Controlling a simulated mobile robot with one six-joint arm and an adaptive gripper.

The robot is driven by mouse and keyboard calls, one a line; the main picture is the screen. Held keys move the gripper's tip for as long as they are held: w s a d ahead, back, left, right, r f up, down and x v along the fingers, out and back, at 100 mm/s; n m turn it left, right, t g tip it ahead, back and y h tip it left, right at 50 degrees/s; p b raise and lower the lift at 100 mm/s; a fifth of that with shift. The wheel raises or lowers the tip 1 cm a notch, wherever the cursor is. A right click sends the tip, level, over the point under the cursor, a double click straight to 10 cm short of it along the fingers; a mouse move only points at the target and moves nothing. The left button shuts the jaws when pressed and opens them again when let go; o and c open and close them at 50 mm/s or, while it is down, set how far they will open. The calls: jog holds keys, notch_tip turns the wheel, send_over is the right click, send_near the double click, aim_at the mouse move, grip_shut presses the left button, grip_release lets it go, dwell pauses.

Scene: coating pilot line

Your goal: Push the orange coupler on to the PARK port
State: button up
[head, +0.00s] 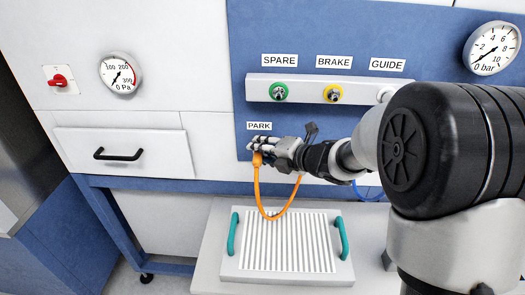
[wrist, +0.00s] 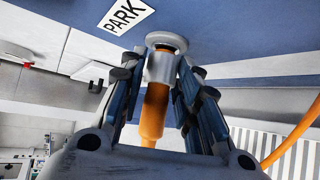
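The orange coupler (wrist: 155,110) with its silver collar (wrist: 160,67) stands between my gripper's fingers (wrist: 163,75) in the wrist view. The fingers lie close on both sides of the collar. The collar's front end meets the round pale flange of the PARK port (wrist: 167,41) on the blue panel; I cannot tell whether it is fully seated. The PARK label (head: 259,126) is just above my gripper (head: 262,147) in the head view. There the fingers hide the port and most of the coupler. An orange hose (head: 270,214) hangs from the coupler in a loop.
The green SPARE port (head: 278,92), yellow BRAKE port (head: 333,93) and white GUIDE port (head: 385,94) sit on a rail above. A ribbed plate with teal handles (head: 240,263) lies below. A drawer with a black handle (head: 119,154) is at left.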

jog(key=o, duration=0.4)
jog(key=shift+f, duration=0.1)
jog(key=v, duration=1.2)
